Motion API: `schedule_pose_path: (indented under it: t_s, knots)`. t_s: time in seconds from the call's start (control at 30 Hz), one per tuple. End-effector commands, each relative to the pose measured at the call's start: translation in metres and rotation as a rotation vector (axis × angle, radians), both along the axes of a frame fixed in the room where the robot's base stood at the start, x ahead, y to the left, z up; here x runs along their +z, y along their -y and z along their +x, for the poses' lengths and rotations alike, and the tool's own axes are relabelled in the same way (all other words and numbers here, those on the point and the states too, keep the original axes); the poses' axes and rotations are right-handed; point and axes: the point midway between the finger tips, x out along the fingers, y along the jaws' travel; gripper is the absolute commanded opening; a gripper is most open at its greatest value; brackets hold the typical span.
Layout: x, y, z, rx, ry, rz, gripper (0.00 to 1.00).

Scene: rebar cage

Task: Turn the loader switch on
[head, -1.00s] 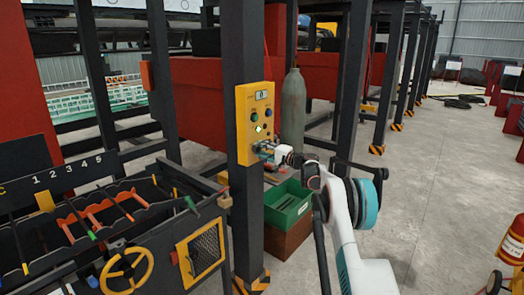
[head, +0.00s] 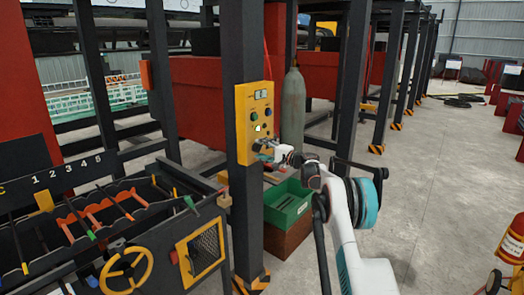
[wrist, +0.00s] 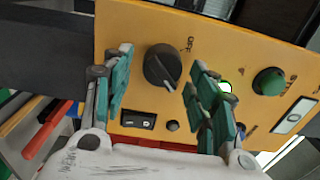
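The yellow control panel (head: 256,122) is fixed to a dark post in the head view; it also fills much of the wrist view (wrist: 220,45). A black rotary knob (wrist: 162,66) with a pale pointer line sits on it, with "OFF" lettering beside it. The pointer faces down and right in the wrist view, away from that lettering. Below the knob is a small black rocker switch (wrist: 138,119). My gripper (head: 264,149) is at the panel's lower part. Its teal fingers are apart, one on each side of the knob, with visible gaps.
A green bin (head: 288,205) stands below, a gas cylinder (head: 293,110) behind. The floor at right is mostly clear.

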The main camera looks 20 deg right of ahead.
Motion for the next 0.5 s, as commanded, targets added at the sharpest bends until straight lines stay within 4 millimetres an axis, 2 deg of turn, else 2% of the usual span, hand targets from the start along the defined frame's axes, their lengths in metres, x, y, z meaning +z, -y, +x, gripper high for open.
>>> schedule_pose_path:
  t_s: [0.3,0.5]
  knots:
    - [0.000,0.001,-0.002,0.001,0.000,0.000,0.54]
    - [0.001,0.014,-0.026,-0.001,0.000,0.000,0.54]
